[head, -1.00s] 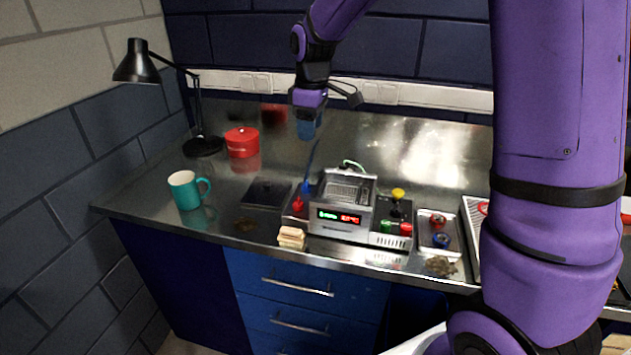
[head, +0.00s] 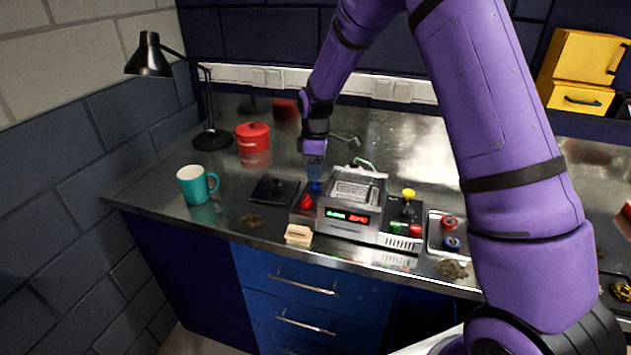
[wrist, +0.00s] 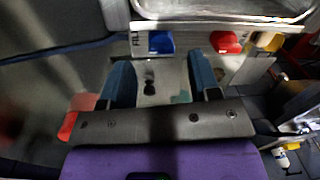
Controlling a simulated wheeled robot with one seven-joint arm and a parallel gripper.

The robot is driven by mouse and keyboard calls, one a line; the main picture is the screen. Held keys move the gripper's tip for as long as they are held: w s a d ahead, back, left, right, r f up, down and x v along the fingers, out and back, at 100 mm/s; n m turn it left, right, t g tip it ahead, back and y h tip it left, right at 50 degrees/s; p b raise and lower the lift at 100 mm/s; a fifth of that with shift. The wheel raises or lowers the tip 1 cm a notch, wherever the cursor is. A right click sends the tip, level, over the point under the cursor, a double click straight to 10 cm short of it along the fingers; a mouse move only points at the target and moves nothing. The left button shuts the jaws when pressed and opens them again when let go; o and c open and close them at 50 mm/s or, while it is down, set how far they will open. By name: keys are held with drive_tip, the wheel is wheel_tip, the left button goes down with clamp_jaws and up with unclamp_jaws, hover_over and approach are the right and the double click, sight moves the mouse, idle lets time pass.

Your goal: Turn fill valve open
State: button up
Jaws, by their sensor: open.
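The fill valve is a blue knob (wrist: 161,42) beside a label reading "FILL" in the wrist view. It also shows in the head view as a small blue knob (head: 316,188) on the left side of the silver machine (head: 350,207). A red knob (head: 307,202) sits close to it, and it also shows in the wrist view (wrist: 225,42). My gripper (head: 315,172) is just above the blue knob. In the wrist view the blue fingers of my gripper (wrist: 162,78) are apart and empty, with the blue knob ahead of the gap between them.
A dark square plate (head: 274,190) lies left of the machine. A sponge-like block (head: 298,235) sits in front. A teal mug (head: 194,185), red pot (head: 253,137) and black lamp (head: 148,56) stand farther left. A tray with red and blue knobs (head: 436,250) is at right.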

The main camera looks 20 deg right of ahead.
sight(315, 184)
drive_tip(key=shift+s+f, duration=0.1)
drive_tip(key=shift+f, duration=2.15)
drive_tip(key=c, duration=0.9)
